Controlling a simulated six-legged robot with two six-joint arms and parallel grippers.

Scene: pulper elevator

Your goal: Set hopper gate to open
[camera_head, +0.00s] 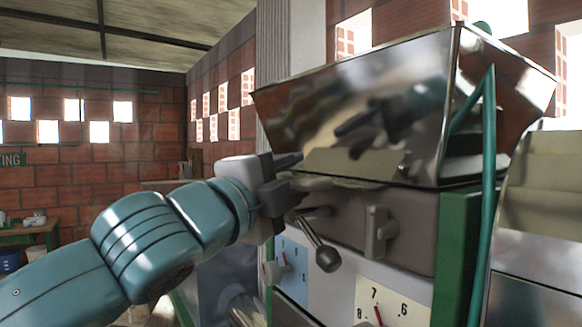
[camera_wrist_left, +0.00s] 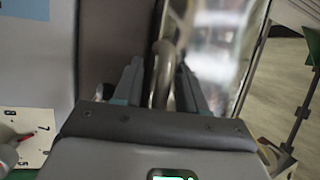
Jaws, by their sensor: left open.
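The shiny metal hopper (camera_head: 370,105) sits on top of the grey machine body. My left gripper (camera_head: 298,172) is at the hopper's lower left edge, with its fingers pointing right. In the left wrist view the gripper (camera_wrist_left: 160,88) is open, with a grey metal bar (camera_wrist_left: 161,72) between its fingers. The bar looks like a handle under the hopper, perhaps the gate's. I cannot tell whether the fingers touch it. In the head view a thin metal piece (camera_head: 325,184) shows just beyond the fingertips. The gate plate itself is not clearly visible. My right gripper is not in view.
A lever with a dark ball knob (camera_head: 328,259) hangs just below my left gripper. A grey handle (camera_head: 380,232) stands on the machine front, above a numbered dial (camera_head: 392,302). A blue dial panel (camera_head: 291,268) is at left. A green pipe (camera_head: 486,200) rises at right.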

